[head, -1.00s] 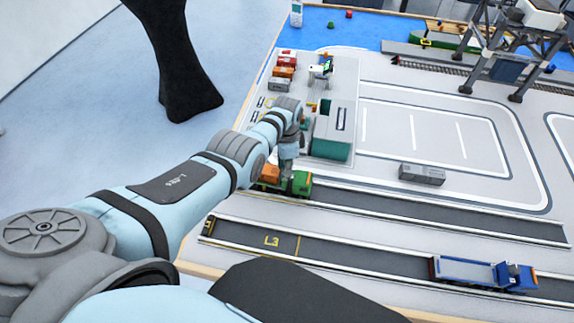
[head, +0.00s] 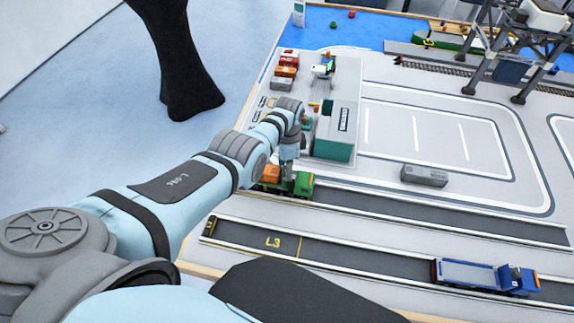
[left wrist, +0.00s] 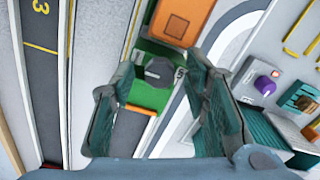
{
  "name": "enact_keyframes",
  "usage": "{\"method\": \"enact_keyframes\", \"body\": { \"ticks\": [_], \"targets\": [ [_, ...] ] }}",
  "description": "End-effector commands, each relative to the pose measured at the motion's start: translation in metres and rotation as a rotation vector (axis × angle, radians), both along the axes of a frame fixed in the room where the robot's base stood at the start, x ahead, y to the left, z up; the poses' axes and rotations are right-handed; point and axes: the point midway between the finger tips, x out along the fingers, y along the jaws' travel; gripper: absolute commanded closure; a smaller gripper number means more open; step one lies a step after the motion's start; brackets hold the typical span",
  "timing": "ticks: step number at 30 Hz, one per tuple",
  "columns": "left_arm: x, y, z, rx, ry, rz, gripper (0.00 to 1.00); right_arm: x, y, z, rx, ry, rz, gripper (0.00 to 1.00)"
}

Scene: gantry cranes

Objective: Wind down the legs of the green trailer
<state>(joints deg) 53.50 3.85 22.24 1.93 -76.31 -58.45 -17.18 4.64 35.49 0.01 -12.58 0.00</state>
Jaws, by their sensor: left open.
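The green trailer (head: 302,184) stands at the left end of the upper dark lane, partly hidden behind my left gripper in the head view. An orange box (head: 270,174) sits at its left end. In the left wrist view the green trailer (left wrist: 150,98) lies below, with a dark grey knob (left wrist: 158,70) on it and the orange box (left wrist: 181,18) beyond. My left gripper (left wrist: 160,78) is open, pointing down, its fingers on either side of the knob in the picture. I cannot tell whether they touch it. My right gripper is not in view.
A white-and-teal building block (head: 336,130) stands close behind the trailer; a purple knob (left wrist: 264,85) shows beside it. A blue truck (head: 485,275) is in the lower lane and a grey container (head: 424,175) lies on the yard. The lanes between are clear.

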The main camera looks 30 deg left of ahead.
Motion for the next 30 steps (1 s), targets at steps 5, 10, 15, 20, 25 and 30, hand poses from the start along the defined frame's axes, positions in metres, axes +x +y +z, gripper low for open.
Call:
{"method": "enact_keyframes", "body": {
  "ticks": [5,10,15,20,25,30],
  "targets": [
    [0.002,0.001,0.010,-0.001,-0.004,0.001,0.58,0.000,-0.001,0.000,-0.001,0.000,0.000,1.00],
    [0.003,0.001,0.044,-0.001,-0.008,0.001,0.58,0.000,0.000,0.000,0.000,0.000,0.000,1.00],
    [0.002,0.001,0.093,-0.001,-0.003,0.001,0.58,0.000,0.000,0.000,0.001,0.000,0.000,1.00],
    [0.002,0.002,0.116,-0.001,0.000,0.001,0.58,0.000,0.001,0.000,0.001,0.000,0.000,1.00],
    [0.002,0.002,0.119,-0.002,0.002,0.001,0.58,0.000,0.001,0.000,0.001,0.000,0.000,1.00],
    [0.002,0.002,0.119,-0.001,0.002,0.001,0.58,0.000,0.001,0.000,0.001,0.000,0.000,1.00]
  ]
}}
